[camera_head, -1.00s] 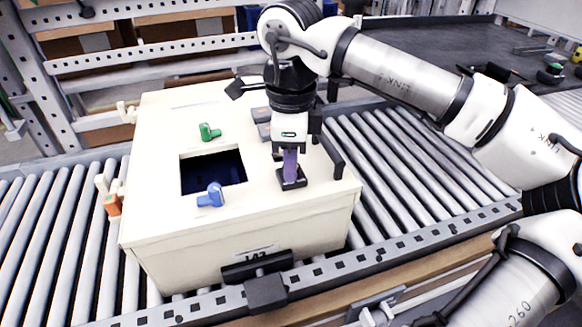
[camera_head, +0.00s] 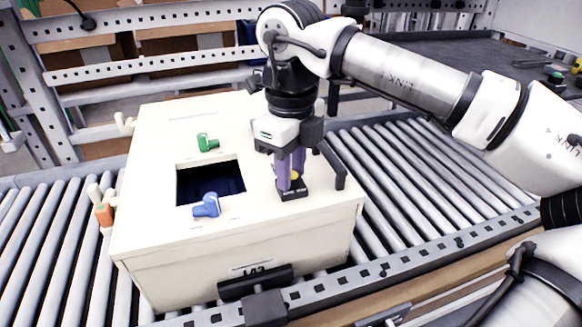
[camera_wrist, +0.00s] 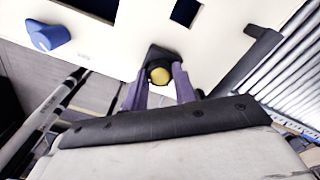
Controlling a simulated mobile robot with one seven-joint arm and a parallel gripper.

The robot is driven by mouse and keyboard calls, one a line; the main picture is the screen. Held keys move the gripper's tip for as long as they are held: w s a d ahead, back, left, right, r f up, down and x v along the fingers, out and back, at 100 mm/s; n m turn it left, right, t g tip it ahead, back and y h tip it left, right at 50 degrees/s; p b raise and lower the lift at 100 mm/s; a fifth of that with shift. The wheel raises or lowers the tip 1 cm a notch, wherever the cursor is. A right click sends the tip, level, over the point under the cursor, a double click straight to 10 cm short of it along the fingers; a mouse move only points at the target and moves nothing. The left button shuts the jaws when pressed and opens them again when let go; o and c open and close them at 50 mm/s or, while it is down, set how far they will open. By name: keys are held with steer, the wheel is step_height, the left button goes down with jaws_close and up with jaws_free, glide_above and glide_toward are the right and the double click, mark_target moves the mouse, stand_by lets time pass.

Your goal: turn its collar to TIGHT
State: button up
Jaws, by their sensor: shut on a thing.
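My gripper (camera_head: 292,186) points down at the right side of the cream box (camera_head: 180,262). Its two purple fingers stand on either side of a yellow round piece (camera_head: 294,176) and are shut on it. The yellow piece sits at a black square mount (camera_head: 293,195) on the box top. In the wrist view the yellow piece (camera_wrist: 159,76) shows between the purple fingers, against the black mount (camera_wrist: 160,53). No TIGHT mark or other lettering on the piece can be read.
A blue knob (camera_head: 207,205) and a green knob (camera_head: 207,142) stand beside a dark square opening (camera_head: 210,183) in the box top. A black handle (camera_head: 331,164) is right of my gripper. Roller conveyors (camera_head: 430,190) lie on both sides.

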stand_by(0.3)
steer(key=o, duration=1)
steer(key=shift+r, duration=0.1)
step_height(320, 180, up, 14)
steer(key=shift+f, duration=0.15)
